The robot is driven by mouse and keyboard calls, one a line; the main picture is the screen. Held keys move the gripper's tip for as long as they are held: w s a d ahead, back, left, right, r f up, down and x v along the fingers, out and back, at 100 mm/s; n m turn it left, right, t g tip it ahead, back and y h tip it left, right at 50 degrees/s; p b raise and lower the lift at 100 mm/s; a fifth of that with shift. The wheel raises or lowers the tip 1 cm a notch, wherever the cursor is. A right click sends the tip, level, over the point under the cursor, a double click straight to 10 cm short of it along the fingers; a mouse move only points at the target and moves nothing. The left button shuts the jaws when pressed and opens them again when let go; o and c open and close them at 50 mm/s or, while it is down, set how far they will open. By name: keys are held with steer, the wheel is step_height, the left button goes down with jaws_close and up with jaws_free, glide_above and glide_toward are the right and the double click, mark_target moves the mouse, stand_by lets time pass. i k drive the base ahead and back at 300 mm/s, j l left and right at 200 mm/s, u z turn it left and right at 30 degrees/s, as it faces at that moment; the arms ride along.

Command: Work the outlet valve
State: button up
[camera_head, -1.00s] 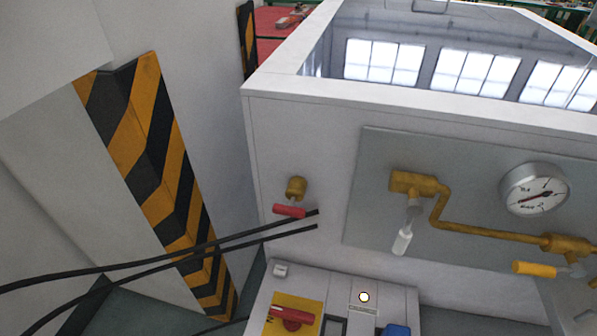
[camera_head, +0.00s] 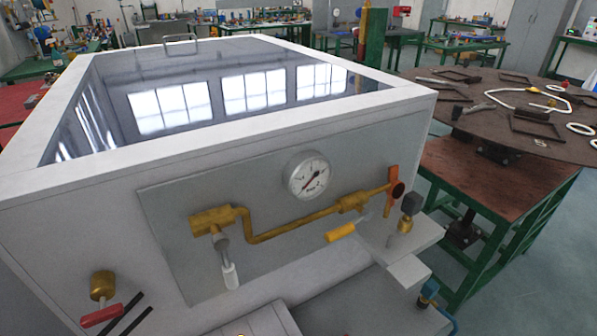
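The gas generator is a white cabinet (camera_head: 60,230) with a grey front panel (camera_head: 170,265). A brass pipe (camera_head: 290,228) runs across the panel. A valve with a white handle (camera_head: 230,276) hangs at its left end, and one with a yellow handle (camera_head: 340,232) sits further right. An upright orange handle (camera_head: 390,202) is at the pipe's right end. A separate brass valve with a red handle (camera_head: 101,315) is at the lower left. No label shows which one is the outlet valve. My gripper is not in view.
A round pressure gauge (camera_head: 308,176) sits above the pipe. A round brown table (camera_head: 490,135) with loose parts stands to the right. Green workbenches (camera_head: 385,33) stand behind. Two dark hoses run at the lower left.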

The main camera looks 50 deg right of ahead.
mark_target(367, 215)
steer(key=j+z, duration=0.25)
steer(key=z, duration=0.15)
steer(key=k+j+z, duration=0.2)
steer(key=z, duration=0.2)
steer(key=k+j+z, duration=0.15)
steer(key=z, duration=0.25)
steer(key=j, duration=0.15)
